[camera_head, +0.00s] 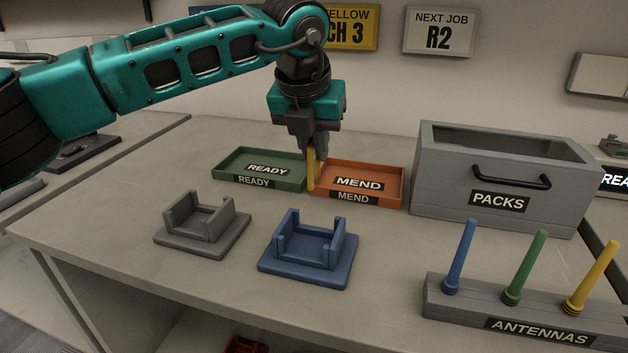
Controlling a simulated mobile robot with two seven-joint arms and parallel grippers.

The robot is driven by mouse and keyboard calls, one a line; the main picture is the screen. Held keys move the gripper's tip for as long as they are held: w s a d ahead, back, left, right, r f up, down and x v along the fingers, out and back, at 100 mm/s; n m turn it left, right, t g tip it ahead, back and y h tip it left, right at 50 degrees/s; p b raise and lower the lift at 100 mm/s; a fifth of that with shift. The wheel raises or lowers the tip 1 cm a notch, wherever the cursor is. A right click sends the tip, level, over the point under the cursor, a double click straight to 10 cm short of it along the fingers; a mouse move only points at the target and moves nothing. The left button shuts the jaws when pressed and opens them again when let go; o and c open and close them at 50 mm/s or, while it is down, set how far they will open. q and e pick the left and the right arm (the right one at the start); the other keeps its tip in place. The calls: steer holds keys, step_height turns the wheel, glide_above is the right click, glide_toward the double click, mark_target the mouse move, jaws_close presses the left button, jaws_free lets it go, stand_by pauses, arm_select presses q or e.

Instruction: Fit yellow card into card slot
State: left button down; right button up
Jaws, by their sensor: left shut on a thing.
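My left gripper (315,156) points down above the table's back half, near where the green and orange trays meet. It is shut on the yellow card (310,172), which shows as a thin upright yellow strip, seen nearly edge-on. The card hangs in front of the gap between the trays; its upper part is partly hidden by the fingers. I cannot pick out a card slot for certain. A blue cradle (318,267) and a grey cradle (205,243) stand empty nearer the front. My right gripper is out of view.
The green READY tray (230,160) and orange MEND tray (392,174) look empty. A grey PACKS box (440,185) stands to the right. An ANTENNAS rack (460,312) holds blue, green and yellow antennas at front right. The table's left front is clear.

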mark_target(314, 177)
arm_select(q)
steer(key=shift+f+b, duration=0.75)
steer(key=shift+f, duration=2.3)
steer(key=c, duration=1.1)
jaws_free()
